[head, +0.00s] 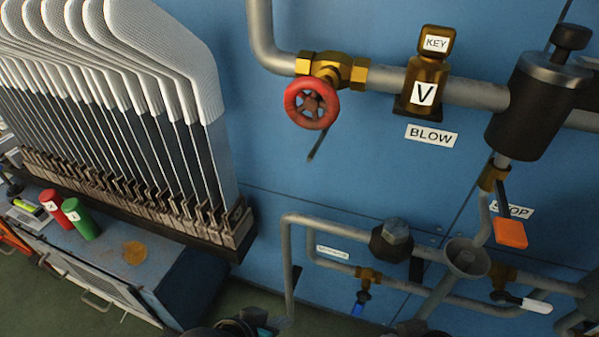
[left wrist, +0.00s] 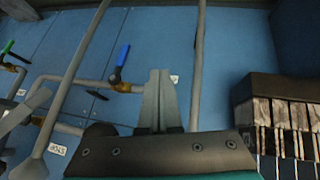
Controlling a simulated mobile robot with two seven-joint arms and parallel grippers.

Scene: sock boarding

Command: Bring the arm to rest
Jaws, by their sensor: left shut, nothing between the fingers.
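My left gripper (head: 283,323) shows only in part at the bottom edge of the head view, in front of the blue panel. In the left wrist view its two grey fingers (left wrist: 159,100) are together, with nothing between them. They point at the blue wall and pipes and hold no object. My right gripper does not show clearly in either view.
A rack of white socks on boards (head: 165,75) stands at the left, above a bench (head: 150,262) with red (head: 56,209) and green (head: 82,219) cylinders. A red valve wheel (head: 311,104), an orange-handled lever (head: 510,233) and a blue-handled valve (left wrist: 123,57) sit on pipes.

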